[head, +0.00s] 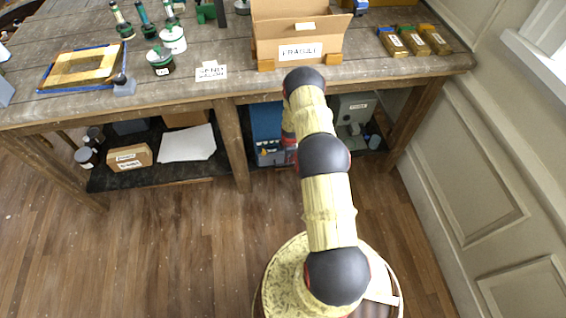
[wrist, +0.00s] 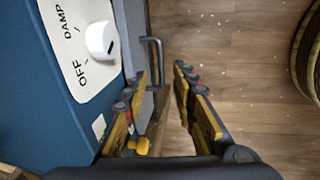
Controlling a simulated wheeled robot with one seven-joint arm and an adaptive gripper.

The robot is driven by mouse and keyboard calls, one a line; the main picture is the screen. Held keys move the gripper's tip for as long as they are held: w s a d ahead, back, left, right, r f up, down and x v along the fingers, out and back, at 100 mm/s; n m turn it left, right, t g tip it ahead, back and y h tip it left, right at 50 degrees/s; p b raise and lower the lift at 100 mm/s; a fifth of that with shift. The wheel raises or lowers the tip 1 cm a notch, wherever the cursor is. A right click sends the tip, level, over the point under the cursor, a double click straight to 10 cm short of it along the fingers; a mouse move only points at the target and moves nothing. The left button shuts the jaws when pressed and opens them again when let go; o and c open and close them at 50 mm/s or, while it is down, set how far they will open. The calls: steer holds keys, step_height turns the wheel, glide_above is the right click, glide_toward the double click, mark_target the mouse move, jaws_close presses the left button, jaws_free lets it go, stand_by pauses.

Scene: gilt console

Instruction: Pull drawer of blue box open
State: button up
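The blue box (head: 265,121) stands on the low shelf under the workbench, partly hidden by my arm in the head view. In the wrist view, the blue box (wrist: 35,100) fills the left side, with a white dial plate marked OFF and DAMP and a white knob (wrist: 101,41). A grey strip at its right edge, seemingly the drawer front, carries a dark bar handle (wrist: 157,62). My gripper (wrist: 160,80) is open, its yellow and black fingers either side of the handle's line. The handle appears between or just beyond the fingertips; contact is unclear. The head view mostly hides my gripper.
A wooden bench post (head: 232,140) stands left of the blue box. A grey box (head: 354,107) sits to its right on the shelf. The bench top (head: 215,90) overhangs the shelf and holds an open carton (head: 262,49). The wooden floor in front is clear.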

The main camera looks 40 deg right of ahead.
steer(key=f+b, duration=0.1)
steer(key=f, duration=0.1)
steer(key=f+b, duration=0.1)
steer(key=f, duration=0.2)
steer(key=w+f+b, duration=0.1)
steer(key=f, duration=0.1)
steer(key=shift+w+d+f, duration=0.1)
steer(key=shift+d+f, duration=0.25)
steer(key=shift+c, duration=1.1)
steer(key=c, duration=0.4)
jaws_close()
